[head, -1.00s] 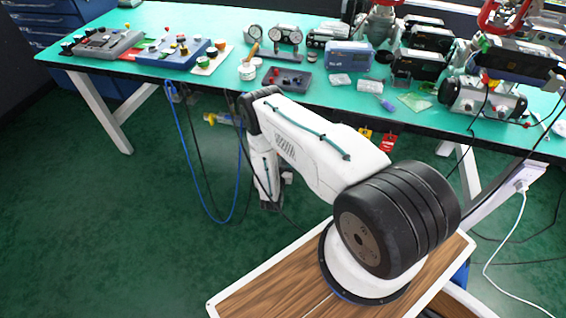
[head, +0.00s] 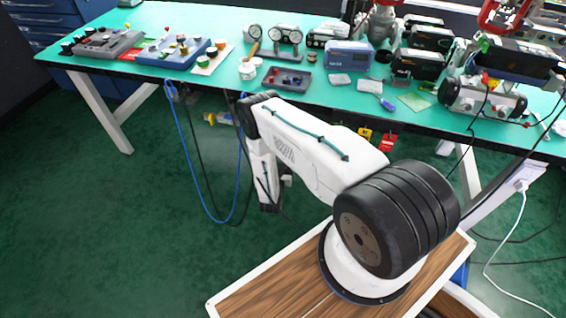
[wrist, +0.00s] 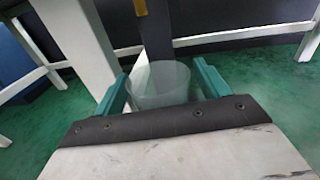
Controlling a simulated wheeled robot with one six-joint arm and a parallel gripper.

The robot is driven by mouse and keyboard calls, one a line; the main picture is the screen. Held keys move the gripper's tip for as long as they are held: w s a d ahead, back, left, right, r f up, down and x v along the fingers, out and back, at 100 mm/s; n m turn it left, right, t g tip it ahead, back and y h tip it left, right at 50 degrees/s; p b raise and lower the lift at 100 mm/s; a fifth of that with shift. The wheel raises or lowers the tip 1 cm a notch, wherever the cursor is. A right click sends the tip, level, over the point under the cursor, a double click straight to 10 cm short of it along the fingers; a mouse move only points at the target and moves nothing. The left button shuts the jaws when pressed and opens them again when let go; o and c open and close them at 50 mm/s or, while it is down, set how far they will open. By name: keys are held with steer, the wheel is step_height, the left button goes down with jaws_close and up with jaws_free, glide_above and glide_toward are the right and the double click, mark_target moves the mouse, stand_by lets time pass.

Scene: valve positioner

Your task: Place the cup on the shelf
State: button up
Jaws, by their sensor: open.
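A translucent, pale cup (wrist: 158,88) shows in the wrist view between the two teal fingers of my gripper (wrist: 161,69). The fingers stand apart on either side of it, and the gripper is open. I cannot tell whether a finger touches the cup, or what the cup rests on. In the head view the cup is not seen, and my arm hides most of the gripper below the bench's front edge. I cannot identify a shelf in either view.
A green-topped bench (head: 215,92) crosses the head view, crowded with devices, including a blue box (head: 348,56) and a dark tray (head: 287,78). Blue and black cables (head: 188,150) hang below its front edge. Green floor (head: 90,220) is clear at left.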

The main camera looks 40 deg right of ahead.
steer(key=v, duration=1.1)
steer(key=shift+s, duration=0.2)
